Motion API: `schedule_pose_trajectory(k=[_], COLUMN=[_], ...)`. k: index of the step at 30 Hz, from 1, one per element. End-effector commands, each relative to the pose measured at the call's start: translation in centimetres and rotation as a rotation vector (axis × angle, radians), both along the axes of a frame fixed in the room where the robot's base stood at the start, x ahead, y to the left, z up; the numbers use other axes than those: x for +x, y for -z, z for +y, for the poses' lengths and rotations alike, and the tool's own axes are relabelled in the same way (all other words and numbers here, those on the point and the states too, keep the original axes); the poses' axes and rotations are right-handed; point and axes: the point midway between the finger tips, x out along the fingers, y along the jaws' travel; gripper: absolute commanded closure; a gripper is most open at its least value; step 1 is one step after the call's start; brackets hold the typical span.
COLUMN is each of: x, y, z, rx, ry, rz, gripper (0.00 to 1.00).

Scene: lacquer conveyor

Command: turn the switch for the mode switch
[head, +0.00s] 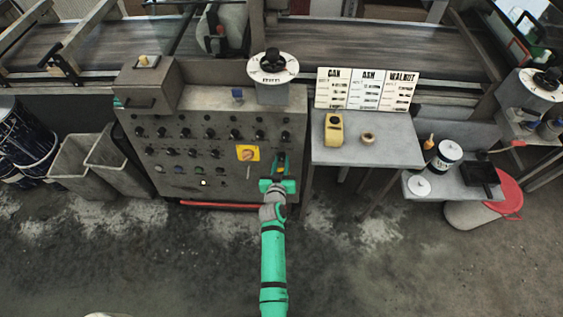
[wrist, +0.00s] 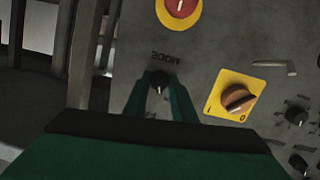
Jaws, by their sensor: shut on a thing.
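The mode switch is a small black knob (wrist: 158,84) under the label MODE in the wrist view. It has a light pointer mark. My gripper (wrist: 160,88) has its two green fingers on either side of the knob and is shut on it. In the head view my gripper (head: 280,168) reaches the lower right of the grey control panel (head: 225,185). There the gripper hides the mode switch. The MODE label appears upside down in the wrist view.
A yellow plate with an orange rotary switch (wrist: 238,98) sits close beside the fingers; it also shows in the head view (head: 247,153). A red round button (wrist: 180,8) is near. Several black knobs fill the panel. A grey table (head: 375,150) stands to the right.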

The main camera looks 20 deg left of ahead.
Motion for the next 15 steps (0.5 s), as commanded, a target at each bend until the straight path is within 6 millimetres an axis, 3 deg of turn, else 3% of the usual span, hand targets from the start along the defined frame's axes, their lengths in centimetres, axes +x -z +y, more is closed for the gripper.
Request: schedule_pose_trajectory(k=[15], x=[-0.03], y=[0.07], z=[-0.01], rx=[-0.194], ry=[-0.037], rz=[-0.056], gripper=[0.99])
